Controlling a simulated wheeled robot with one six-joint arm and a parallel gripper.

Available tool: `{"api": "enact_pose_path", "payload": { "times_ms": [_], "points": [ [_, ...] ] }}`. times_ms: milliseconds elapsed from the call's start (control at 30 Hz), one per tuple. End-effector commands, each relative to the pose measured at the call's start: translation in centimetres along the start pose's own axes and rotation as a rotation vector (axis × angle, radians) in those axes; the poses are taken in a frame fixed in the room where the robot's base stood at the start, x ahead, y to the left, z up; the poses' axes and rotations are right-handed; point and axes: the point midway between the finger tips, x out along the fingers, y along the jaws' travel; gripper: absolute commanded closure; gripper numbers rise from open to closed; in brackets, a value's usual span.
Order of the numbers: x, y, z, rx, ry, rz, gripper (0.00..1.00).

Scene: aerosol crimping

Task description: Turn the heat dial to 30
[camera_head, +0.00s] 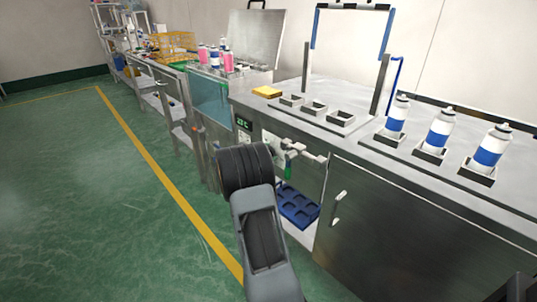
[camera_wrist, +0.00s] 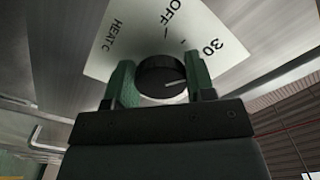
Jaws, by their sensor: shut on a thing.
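The heat dial (camera_wrist: 158,78) is a round black knob on a white plate (camera_wrist: 125,38) in the wrist view. The plate reads "HEAT C", "OFF" and "30", and lies tilted in the picture. A pale pointer line on the knob points right and slightly up, to the side where "30" is printed but a little below it. I cannot tell if it lines up exactly. My gripper (camera_wrist: 161,80) is shut on the dial, one green finger on each side.
A green digital display (camera_head: 243,123) is on the cabinet front, left of my gripper. A blue tray (camera_head: 298,206) sits in the opening below. Blue-and-white cans (camera_head: 438,130) stand in holders on the top. A cabinet handle (camera_head: 338,208) is to the right. The left floor is clear.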

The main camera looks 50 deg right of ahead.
Motion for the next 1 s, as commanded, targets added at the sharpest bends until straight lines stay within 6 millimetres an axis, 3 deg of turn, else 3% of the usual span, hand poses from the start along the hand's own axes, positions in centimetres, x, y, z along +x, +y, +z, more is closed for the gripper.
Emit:
{"api": "enact_pose_path", "payload": {
  "times_ms": [133, 167, 400, 733, 1000],
  "points": [
    [-0.1, 0.2, 0.2, -0.004, -0.003, 0.002, 0.74],
    [-0.1, 0.2, 0.2, -0.004, -0.003, 0.002, 0.47],
    [0.0, 0.1, 0.0, -0.003, 0.000, 0.003, 0.25],
    [-0.5, 0.0, 0.0, -0.002, 0.000, 0.001, 0.25],
    [-5.2, -0.2, -0.1, -0.003, -0.003, -0.001, 0.25]
  ]
}}
